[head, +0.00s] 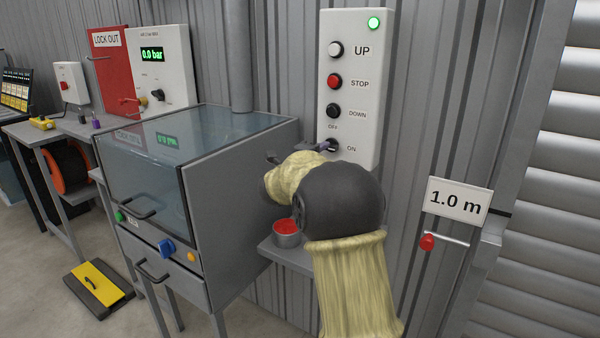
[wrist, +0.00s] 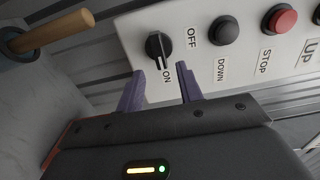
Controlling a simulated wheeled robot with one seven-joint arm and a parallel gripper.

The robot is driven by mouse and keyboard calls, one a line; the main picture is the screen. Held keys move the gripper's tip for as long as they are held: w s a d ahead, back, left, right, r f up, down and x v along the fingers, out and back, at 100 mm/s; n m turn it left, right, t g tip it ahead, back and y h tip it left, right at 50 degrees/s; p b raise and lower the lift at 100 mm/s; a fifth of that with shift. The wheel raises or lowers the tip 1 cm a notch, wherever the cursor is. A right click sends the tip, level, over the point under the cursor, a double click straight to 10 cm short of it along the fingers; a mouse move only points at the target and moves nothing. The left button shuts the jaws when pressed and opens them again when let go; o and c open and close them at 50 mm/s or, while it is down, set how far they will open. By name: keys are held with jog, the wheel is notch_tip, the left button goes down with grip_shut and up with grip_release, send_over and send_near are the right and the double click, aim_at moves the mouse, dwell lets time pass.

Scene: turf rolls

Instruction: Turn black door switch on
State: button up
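The black rotary door switch (wrist: 158,47) sits at the end of the white control panel (head: 352,90), with OFF and ON labels beside it. In the wrist view its white pointer line faces down, toward the ON label. In the head view the switch (head: 333,145) is partly covered by my gripper (head: 322,147). My gripper (wrist: 160,70) is open, with its two purple fingers apart and nothing held between them. The fingertips are just short of the knob, one on each side of the pointer's line; I cannot see any contact.
The panel also carries DOWN (head: 333,110), a red STOP (head: 334,81) and UP (head: 335,49) buttons, and a lit green lamp (head: 374,23). A glass-topped cabinet (head: 240,170) stands left of my arm. A red-filled cup (head: 287,233) is below. A 1.0 m sign (head: 457,202) hangs at right.

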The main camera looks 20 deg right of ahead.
jog(key=v, duration=1.2)
jog(key=shift+s+a, duration=0.2)
jog(key=shift+s, duration=0.1)
